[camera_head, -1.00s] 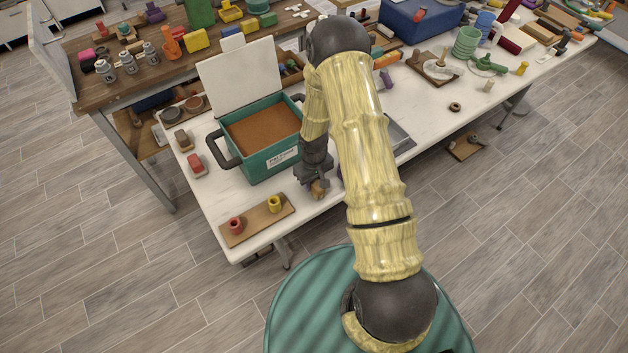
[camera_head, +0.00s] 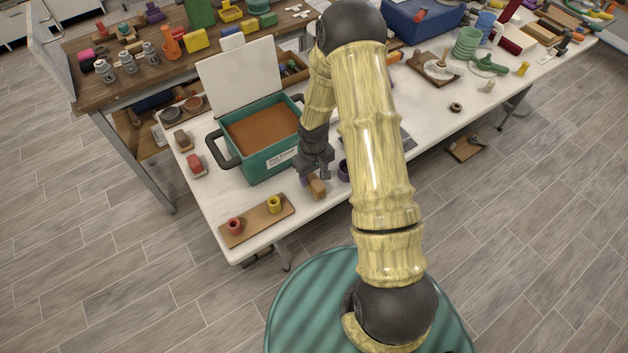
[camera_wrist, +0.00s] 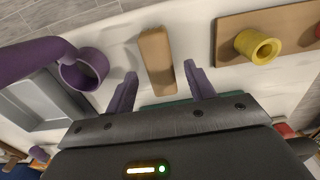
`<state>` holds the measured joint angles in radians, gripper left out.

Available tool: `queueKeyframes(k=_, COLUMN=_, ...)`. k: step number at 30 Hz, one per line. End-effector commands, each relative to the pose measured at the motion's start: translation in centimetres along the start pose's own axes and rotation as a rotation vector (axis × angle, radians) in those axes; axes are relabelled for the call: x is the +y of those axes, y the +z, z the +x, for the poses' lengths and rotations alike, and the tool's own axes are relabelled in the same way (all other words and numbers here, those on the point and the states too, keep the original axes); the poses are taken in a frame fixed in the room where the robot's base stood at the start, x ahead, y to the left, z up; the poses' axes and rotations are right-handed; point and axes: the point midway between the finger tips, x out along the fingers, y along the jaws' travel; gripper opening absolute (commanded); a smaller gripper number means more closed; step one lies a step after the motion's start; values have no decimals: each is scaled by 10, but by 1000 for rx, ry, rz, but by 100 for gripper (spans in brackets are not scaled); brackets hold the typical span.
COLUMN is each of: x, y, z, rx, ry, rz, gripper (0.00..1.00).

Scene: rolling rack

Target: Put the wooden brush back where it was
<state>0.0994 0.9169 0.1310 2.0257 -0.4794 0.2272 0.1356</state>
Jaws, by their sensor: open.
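The wooden brush, a tan block (camera_head: 317,187), lies on the white table near its front edge, right of the board with the two cups. In the wrist view the brush (camera_wrist: 156,58) shows upright in the picture, its near end between the purple fingertips, with gaps on both sides. My gripper (camera_head: 316,175) is open and empty, just behind and above the brush. It also shows in the wrist view (camera_wrist: 161,72). Bristles cannot be made out.
A teal bin (camera_head: 270,163) with dark handles stands behind left of the brush. A wooden board (camera_head: 255,222) carries a red cup (camera_head: 235,226) and a yellow cup (camera_head: 274,204).

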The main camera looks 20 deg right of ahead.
Motion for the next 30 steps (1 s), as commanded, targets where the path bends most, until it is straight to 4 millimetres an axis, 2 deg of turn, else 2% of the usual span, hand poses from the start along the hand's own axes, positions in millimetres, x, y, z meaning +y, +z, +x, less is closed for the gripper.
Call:
queueKeyframes(k=9, x=1, y=0, z=-51, rx=3, ry=1, rz=1, gripper=54)
queueKeyframes(k=15, x=0, y=0, z=-75, rx=1, ry=0, rz=0, gripper=54)
queueKeyframes(k=30, x=0, y=0, z=-80, rx=-1, ry=0, rz=0, gripper=54)
